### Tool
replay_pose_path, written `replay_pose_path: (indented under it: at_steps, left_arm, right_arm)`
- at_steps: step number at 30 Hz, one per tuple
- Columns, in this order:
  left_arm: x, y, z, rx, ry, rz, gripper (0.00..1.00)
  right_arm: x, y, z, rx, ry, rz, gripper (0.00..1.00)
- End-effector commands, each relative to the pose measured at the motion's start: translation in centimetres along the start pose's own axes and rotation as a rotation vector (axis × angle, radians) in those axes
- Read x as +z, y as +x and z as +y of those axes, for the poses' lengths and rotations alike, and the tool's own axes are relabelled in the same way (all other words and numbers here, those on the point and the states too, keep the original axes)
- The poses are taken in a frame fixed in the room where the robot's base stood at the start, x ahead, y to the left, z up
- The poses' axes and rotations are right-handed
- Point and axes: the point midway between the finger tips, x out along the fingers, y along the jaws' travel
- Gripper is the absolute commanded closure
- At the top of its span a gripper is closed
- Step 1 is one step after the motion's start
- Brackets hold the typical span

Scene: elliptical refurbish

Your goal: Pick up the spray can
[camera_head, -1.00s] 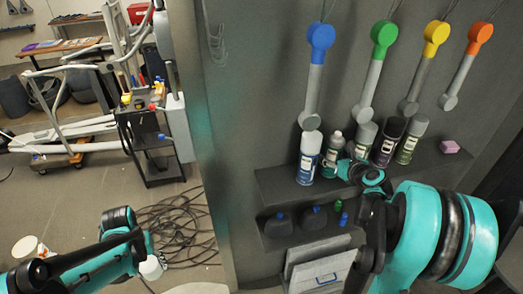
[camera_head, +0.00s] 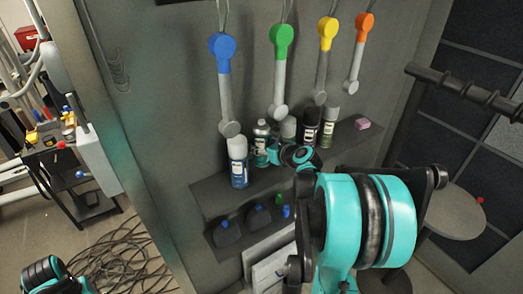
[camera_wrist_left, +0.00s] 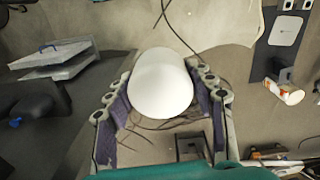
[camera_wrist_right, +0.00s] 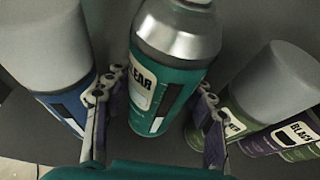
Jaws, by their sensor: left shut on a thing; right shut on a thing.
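The spray can with a teal body and the word CLEAR (camera_wrist_right: 165,85) stands among other cans on the wall shelf; in the head view its top (camera_head: 261,132) shows between the blue can and a grey-capped can. My right gripper (camera_wrist_right: 160,84) is shut on it, one finger on each side of its body. In the head view this gripper (camera_head: 272,156) is at the can's lower right, partly hidden by my arm. My left gripper (camera_wrist_left: 160,78) is shut on a white cylinder (camera_wrist_left: 160,88). That gripper is outside the head view. I cannot tell whether the teal can is lifted.
A blue can (camera_head: 238,163) stands close left, grey-capped cans (camera_wrist_right: 275,82) close right. The shelf (camera_head: 205,198) also bears a pink block (camera_head: 362,123). Coloured hanging tools (camera_head: 281,70) are above; dark bottles (camera_head: 258,216) are on a lower shelf. Cables (camera_head: 125,262) lie on the floor.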

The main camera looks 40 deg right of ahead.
Motion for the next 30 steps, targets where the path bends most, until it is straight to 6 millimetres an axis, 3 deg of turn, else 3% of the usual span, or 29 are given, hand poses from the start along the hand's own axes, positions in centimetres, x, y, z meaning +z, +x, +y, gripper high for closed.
replay_pose_path:
  at_steps: [3, 8, 21, 30]
  left_arm:
    - [0.0, -0.9, 0.0, 0.0, 0.0, 0.0, 0.57]
    - [0.0, -1.0, 0.0, 0.0, 0.0, 0.0, 0.57]
    - [0.0, -2.4, 0.0, 0.0, 0.0, 0.0, 0.57]
    - [0.0, -2.7, 0.0, 0.0, 0.0, 0.0, 0.57]
  right_arm:
    - [2.3, -1.0, 0.0, 0.0, 0.0, -0.001, 0.85]
    - [0.6, -4.1, -0.1, -0.004, 0.003, 0.0, 0.85]
    - [-4.1, -15.4, -0.2, -0.006, 0.003, 0.0, 0.85]
    - [-5.5, -18.6, -0.1, -0.001, 0.001, -0.001, 0.85]
